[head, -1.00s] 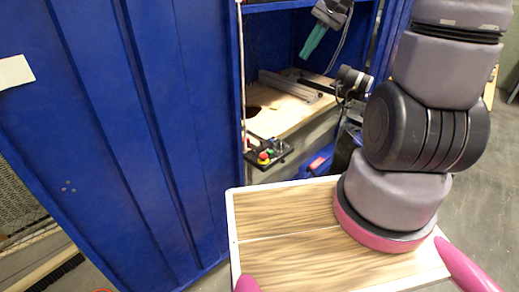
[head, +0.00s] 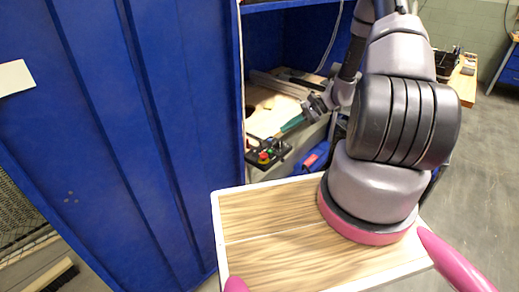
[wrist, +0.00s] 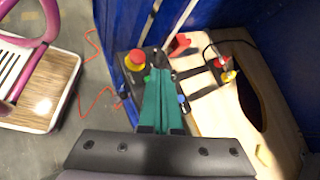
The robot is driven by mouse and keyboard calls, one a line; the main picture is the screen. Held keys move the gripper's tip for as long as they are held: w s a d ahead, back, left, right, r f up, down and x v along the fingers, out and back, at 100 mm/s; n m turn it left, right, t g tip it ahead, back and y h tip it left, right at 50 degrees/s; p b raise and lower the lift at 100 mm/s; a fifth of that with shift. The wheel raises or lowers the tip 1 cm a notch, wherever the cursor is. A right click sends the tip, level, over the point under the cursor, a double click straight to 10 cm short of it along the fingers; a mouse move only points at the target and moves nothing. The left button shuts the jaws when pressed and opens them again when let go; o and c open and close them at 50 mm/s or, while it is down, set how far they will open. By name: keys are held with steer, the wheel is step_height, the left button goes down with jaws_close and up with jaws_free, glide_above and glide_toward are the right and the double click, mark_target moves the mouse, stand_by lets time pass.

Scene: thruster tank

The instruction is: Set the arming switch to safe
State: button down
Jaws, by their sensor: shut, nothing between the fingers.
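A black control panel (head: 281,151) sits at the front edge of the bench in the blue cabinet. It carries a red mushroom button (head: 264,157) on a yellow base, which also shows in the wrist view (wrist: 135,60). Small green and blue controls sit beside it, the blue one (wrist: 181,99) right of my fingers. I cannot tell which control is the arming switch or how it is set. My gripper (wrist: 159,58) has slim teal fingers, shut and empty, pointing down over the panel and hiding its middle. In the head view, my gripper (head: 284,130) is just above and behind the panel.
A wooden bench top (wrist: 210,115) with a dark opening lies right of the panel in the wrist view. A small box with red and yellow parts (wrist: 226,70) sits on it. A blue cabinet wall (head: 110,130) fills the left. A blue and red object (head: 313,158) stands right of the panel.

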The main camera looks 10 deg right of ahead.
mark_target(254, 153)
steer(key=shift+m+y, duration=0.3)
steer(key=shift+m, duration=0.3)
steer(key=f, duration=0.4)
steer(key=shift+s+a+f, duration=0.1)
steer(key=shift+s+a, duration=0.1)
steer(key=shift+a, duration=0.1)
steer(key=shift+a, duration=0.1)
steer(key=x, duration=0.9)
steer(key=shift+w+a+f, duration=0.2)
steer(key=shift+a, duration=0.15)
steer(key=shift+w+a+r+m+g+h, duration=0.2)
steer(key=shift+w+r+m+g+h, duration=0.1)
steer(key=shift+h, duration=0.2)
steer(key=shift+w+a+g+h, duration=0.1)
steer(key=shift+g+h, duration=0.2)
steer(key=shift+w+a+r+m+g+h, duration=0.15)
steer(key=shift+w+m+g+h, duration=0.1)
steer(key=shift+m+g+h, duration=0.15)
steer(key=shift+w+a+r+m+g+h, duration=0.1)
steer(key=shift+w+a+m+g+h, duration=0.15)
steer(key=shift+g+h, duration=0.25)
steer(key=shift+d, duration=0.1)
steer(key=shift+r, duration=0.1)
